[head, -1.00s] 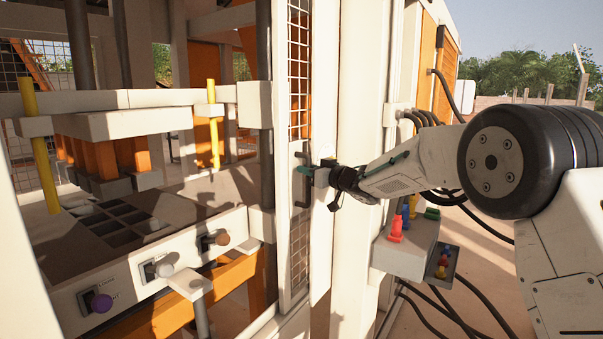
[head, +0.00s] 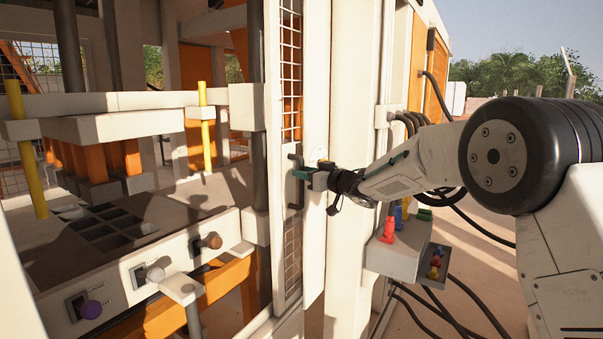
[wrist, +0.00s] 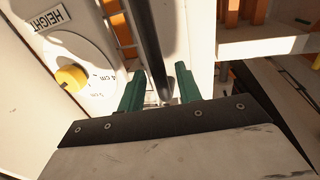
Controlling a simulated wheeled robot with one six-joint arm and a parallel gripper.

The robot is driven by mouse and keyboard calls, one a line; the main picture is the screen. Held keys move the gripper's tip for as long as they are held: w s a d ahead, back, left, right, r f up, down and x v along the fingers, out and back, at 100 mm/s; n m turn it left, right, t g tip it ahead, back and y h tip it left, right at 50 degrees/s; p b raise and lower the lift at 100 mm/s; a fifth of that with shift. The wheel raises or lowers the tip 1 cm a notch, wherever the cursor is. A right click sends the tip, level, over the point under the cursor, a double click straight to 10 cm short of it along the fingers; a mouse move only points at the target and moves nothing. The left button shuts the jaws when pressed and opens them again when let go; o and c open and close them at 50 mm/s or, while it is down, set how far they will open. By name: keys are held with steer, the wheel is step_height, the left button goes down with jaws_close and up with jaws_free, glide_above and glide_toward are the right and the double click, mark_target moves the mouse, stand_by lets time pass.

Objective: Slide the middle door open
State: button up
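The mesh door (head: 292,70) is a narrow white-framed panel at the right of the press opening. Its dark upright bar handle (head: 294,200) shows in the head view, and also as a dark bar in the wrist view (wrist: 148,40). My gripper (head: 303,174) is at the handle's upper half. In the wrist view its two green fingers (wrist: 157,93) stand apart, one on each side of the bar, with thin gaps. Contact with the bar cannot be made out. The large opening left of the door shows the press inside.
A white post (head: 350,120) stands right of the door. A dial with a yellow knob (wrist: 70,77), marked HEIGHT, is beside my gripper. A control box (head: 397,258) with coloured knobs and hanging cables sits below my arm.

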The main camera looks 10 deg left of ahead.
steer(key=v, duration=0.6)
steer(key=shift+a, duration=0.1)
steer(key=w+d+f+m+t+h, duration=0.1)
steer(key=w+d+f+m+h, duration=0.15)
steer(key=d+f+h, duration=0.5)
steer(key=s+d+f+m+h, duration=0.3)
steer(key=s+d+h, duration=0.25)
steer(key=d, duration=0.35)
steer(key=s+d+m+g+h, duration=0.1)
steer(key=s+d+g+h, duration=0.15)
steer(key=s+d, duration=0.45)
steer(key=s+d+m+g+h, duration=0.1)
steer(key=s+d+g, duration=0.25)
steer(key=s, duration=0.65)
steer(key=s+d+m+g, duration=0.1)
steer(key=s+d, duration=0.1)
steer(key=s, duration=0.9)
steer(key=s+d+r+m+g+y, duration=0.1)
steer(key=s+d, duration=0.1)
steer(key=s, duration=0.9)
steer(key=s+d+r+m+g, duration=0.1)
steer(key=s+d+g, duration=0.1)
steer(key=s, duration=1)
steer(key=shift+d+r+y, duration=0.25)
steer(key=shift+d+y, duration=0.1)
steer(key=shift+d, duration=0.05)
